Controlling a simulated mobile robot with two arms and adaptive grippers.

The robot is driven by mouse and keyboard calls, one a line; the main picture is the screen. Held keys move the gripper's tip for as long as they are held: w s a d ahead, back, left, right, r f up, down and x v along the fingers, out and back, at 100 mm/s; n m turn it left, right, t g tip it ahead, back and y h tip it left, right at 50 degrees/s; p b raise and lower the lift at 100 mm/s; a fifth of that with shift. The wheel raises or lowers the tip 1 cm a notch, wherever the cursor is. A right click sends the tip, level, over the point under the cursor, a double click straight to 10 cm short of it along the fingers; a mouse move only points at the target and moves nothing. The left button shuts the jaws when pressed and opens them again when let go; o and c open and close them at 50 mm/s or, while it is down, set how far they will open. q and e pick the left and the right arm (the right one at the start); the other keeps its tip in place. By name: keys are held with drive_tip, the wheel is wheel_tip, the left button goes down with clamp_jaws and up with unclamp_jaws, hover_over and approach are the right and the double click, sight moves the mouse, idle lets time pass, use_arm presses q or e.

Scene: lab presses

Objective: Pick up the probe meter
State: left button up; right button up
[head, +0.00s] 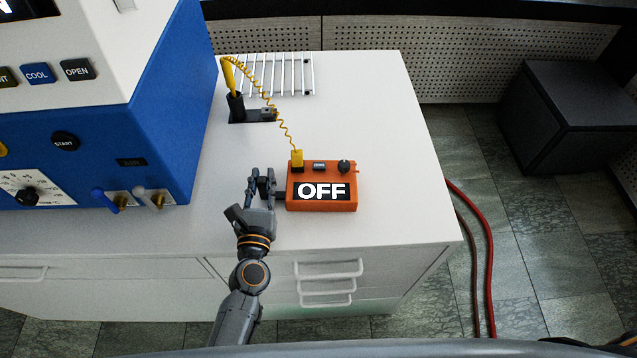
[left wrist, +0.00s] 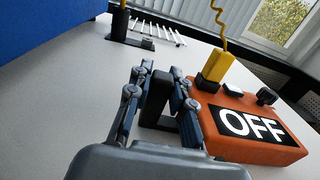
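The probe meter (head: 322,205) is an orange box with a black display reading OFF, lying on the white countertop. It also shows at the right in the left wrist view (left wrist: 275,152). A dark handle (left wrist: 158,97) stands at its left side. My left gripper (head: 262,180) is just left of the meter, its fingers (left wrist: 160,85) apart on either side of the handle. Contact with the handle cannot be told. A coiled yellow cord runs from the meter's yellow plug (head: 297,158) to a yellow probe (head: 229,75) in a black holder (head: 236,106). My right gripper is not in view.
A blue and white press (head: 160,120) stands on the left, with valve levers (head: 115,199) on its front. A white rack (head: 285,75) lies at the back. The countertop (head: 400,190) is clear right of the meter. Red hoses (head: 487,260) run along the floor.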

use_arm(q)
clamp_jaws()
drive_tip(key=shift+r, duration=0.15)
wheel_tip(320, 180, up, 2)
drive_tip(key=shift+r+p, duration=0.15)
drive_tip(key=shift+p, duration=1)
drive_tip(key=s+d+r+p, duration=0.2)
drive_tip(key=s+r+p, duration=0.4)
drive_tip(key=s+r, duration=0.4)
drive_tip(key=s, duration=0.3)
drive_tip(key=shift+s+d+r, duration=0.3)
drive_tip(key=shift+s+d, duration=0.05)
drive_tip(key=shift+w+f, duration=0.1)
drive_tip(key=shift+f, duration=0.05)
